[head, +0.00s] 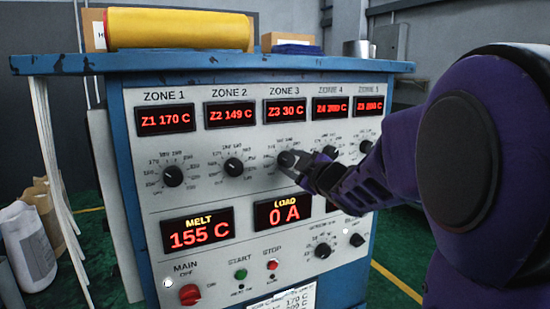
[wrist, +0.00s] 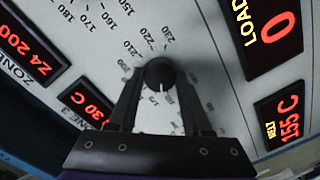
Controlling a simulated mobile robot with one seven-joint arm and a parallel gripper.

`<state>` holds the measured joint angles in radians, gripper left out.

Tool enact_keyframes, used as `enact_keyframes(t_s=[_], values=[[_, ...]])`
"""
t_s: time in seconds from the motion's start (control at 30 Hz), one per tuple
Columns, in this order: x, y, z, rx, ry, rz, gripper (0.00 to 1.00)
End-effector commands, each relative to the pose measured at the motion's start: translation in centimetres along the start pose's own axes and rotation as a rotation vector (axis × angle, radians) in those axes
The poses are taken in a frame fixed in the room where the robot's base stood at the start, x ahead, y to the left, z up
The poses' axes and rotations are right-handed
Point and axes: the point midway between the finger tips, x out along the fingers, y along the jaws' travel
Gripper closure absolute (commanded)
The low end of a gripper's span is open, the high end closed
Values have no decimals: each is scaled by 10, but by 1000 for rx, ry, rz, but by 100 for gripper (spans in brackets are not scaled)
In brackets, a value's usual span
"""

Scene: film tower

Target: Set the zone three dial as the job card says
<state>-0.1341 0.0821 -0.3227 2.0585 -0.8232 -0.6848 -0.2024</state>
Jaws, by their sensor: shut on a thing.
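The zone three dial is a black round knob (wrist: 160,72) in the wrist view, with a white pointer mark toward the bottom of the picture. Numbers ring it, with 210, 220 and 230 legible. My gripper (wrist: 160,84) is shut on this knob, one finger on each side. In the head view the knob (head: 286,158) is partly covered by my gripper (head: 296,166). The zone three display (head: 285,110) reads Z3 30 C. The job card (head: 290,299) is cut off at the bottom edge; only parts such as 170 C show.
The zone one dial (head: 173,176) and zone two dial (head: 234,167) are left of my gripper, and the zone four dial (head: 330,152) is close on its right. The red main switch (head: 189,294), green start button (head: 240,274) and red stop button (head: 272,265) are below.

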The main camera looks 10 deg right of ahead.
Motion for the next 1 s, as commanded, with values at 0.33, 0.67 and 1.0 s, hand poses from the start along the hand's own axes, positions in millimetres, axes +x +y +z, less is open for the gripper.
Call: enact_keyframes(t_s=[0.33,0.67,1.0], values=[[0,1,0,219,10,-10,100],[0,1,0,298,14,-15,100],[0,1,-1,304,14,-16,100]])
